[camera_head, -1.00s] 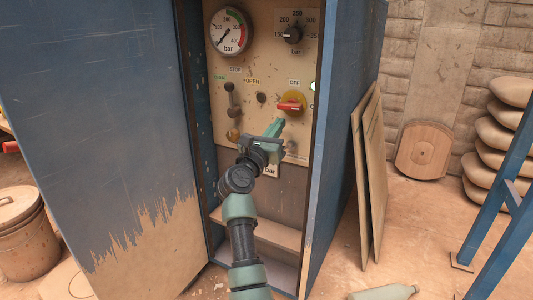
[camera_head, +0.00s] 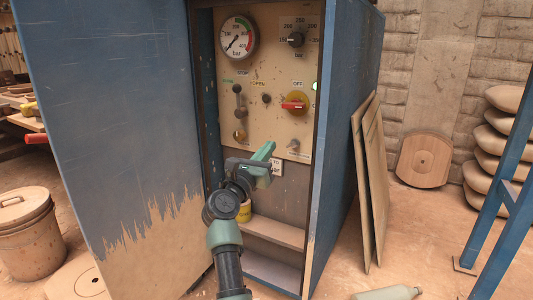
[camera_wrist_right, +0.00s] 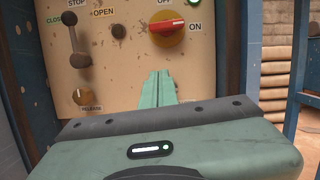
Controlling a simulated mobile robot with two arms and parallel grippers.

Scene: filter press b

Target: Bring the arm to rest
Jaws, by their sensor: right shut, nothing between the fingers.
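My right gripper (camera_head: 264,152) is in front of the lower part of the control panel (camera_head: 262,75) inside the open blue cabinet. Its green fingers are together and hold nothing; they also show in the right wrist view (camera_wrist_right: 158,90). The gripper looks apart from the panel's controls. The red-handled rotary switch (camera_head: 293,105) is above and to the right of the fingertips, its handle lying about level. The lever (camera_head: 238,100) is to the left. My left gripper is not in view.
The open blue door (camera_head: 105,120) stands left of my arm, and the cabinet's side wall (camera_head: 345,130) is on the right. Boards (camera_head: 368,190) lean against that wall. A bucket (camera_head: 25,235) stands at the left, and a bottle (camera_head: 388,293) lies on the floor.

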